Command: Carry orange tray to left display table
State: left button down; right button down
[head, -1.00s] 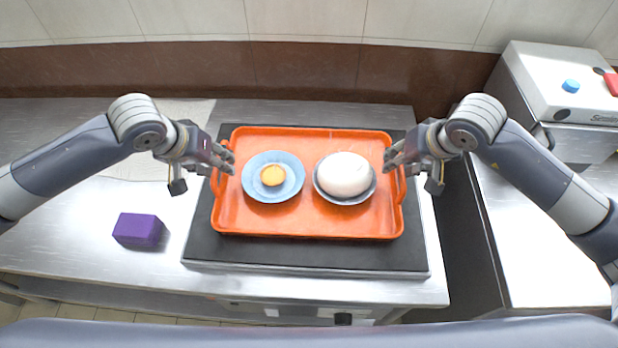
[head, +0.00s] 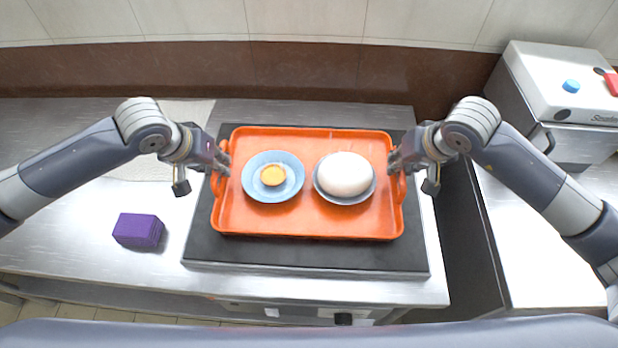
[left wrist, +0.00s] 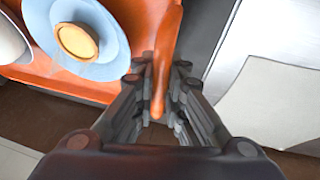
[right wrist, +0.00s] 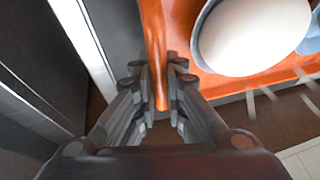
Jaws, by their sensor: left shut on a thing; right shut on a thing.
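The orange tray (head: 308,222) lies on a black plate in the middle of the head view. It carries a blue plate (head: 257,188) with a small yellow round item (head: 273,175), and a blue-grey bowl (head: 345,198) with a large white rounded item (head: 345,173). My left gripper (head: 224,162) is shut on the tray's left handle, which shows between the fingers in the left wrist view (left wrist: 160,85). My right gripper (head: 393,165) is shut on the right handle, seen between its fingers in the right wrist view (right wrist: 159,75). The display table cannot be made out.
A purple box (head: 138,230) sits on the steel counter (head: 75,255) left of the black plate (head: 300,258). A white machine (head: 565,90) with blue and red parts stands at the back right. A tiled wall with a brown band (head: 320,75) closes the back.

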pick_arm(q)
jog(key=shift+w+r, duration=0.1)
jog(key=shift+r, duration=0.15)
pick_arm(e)
jog(key=shift+w+r, duration=0.1)
jog(key=shift+r, duration=0.15)
